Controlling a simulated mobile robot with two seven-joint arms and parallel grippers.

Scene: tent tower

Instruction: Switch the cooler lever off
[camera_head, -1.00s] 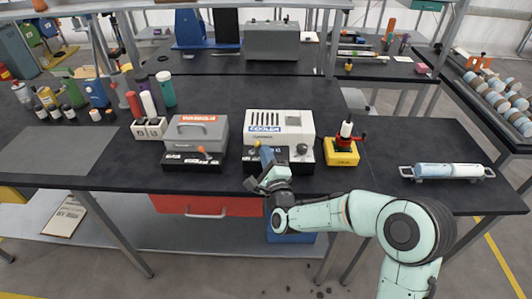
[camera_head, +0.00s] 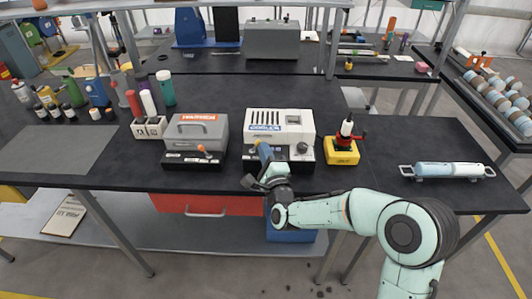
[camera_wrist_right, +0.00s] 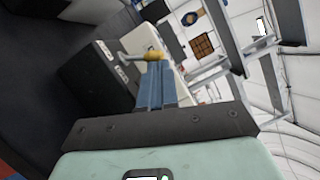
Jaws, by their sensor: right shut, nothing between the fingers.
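The cooler (camera_head: 280,124) is a white box with a blue label, standing on a black base near the front edge of the dark table. Its lever, with a yellow-orange knob (camera_wrist_right: 153,56), is on the front; in the head view it is mostly hidden by my right gripper (camera_head: 263,148). In the right wrist view, the lever's grey rod runs left from the knob, and the blue fingertips of my right gripper (camera_wrist_right: 154,66) are shut and empty right at the knob. I cannot tell whether they touch. My left gripper is not in view.
A grey box with an orange label and orange-knobbed lever (camera_head: 197,134) stands left of the cooler. A yellow block with a red-handled device (camera_head: 341,150) stands close on the right. A blue-white cylinder on a rack (camera_head: 448,170) lies farther right. Bare tabletop lies behind the cooler.

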